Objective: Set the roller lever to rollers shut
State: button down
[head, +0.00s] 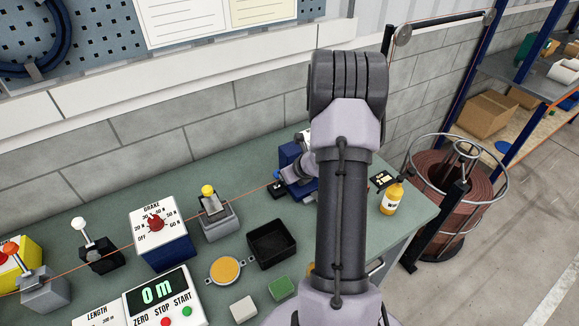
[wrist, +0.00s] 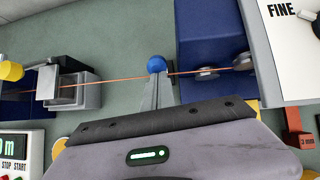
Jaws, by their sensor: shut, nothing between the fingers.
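The roller unit is a blue block (wrist: 212,35) with small metal rollers (wrist: 207,73) on its near face, right of centre in the wrist view. A round blue knob (wrist: 157,64), which looks like the roller lever's, is just left of the block. In the head view the knob (head: 277,174) shows left of the blue block (head: 288,153), which my arm partly covers. My gripper (wrist: 156,80) is shut and empty, its fingertips right at the knob. I cannot tell whether they touch it. The lever's stem is hidden, so its setting is unclear.
An orange wire (wrist: 115,79) runs past the knob and rollers. A yellow-knobbed lever (head: 208,190) on a grey block stands to the left, beside a black tray (head: 250,250). A yellow bottle (head: 391,198) stands to the right. Bare green bench shows behind the levers.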

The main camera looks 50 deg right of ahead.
jog(key=w+d+r+p, duration=0.1)
jog(key=w+p, duration=0.3)
jog(key=w, duration=0.4)
jog(key=shift+d, duration=0.8)
jog(key=shift+w+p, duration=0.2)
jog(key=shift+p, duration=0.1)
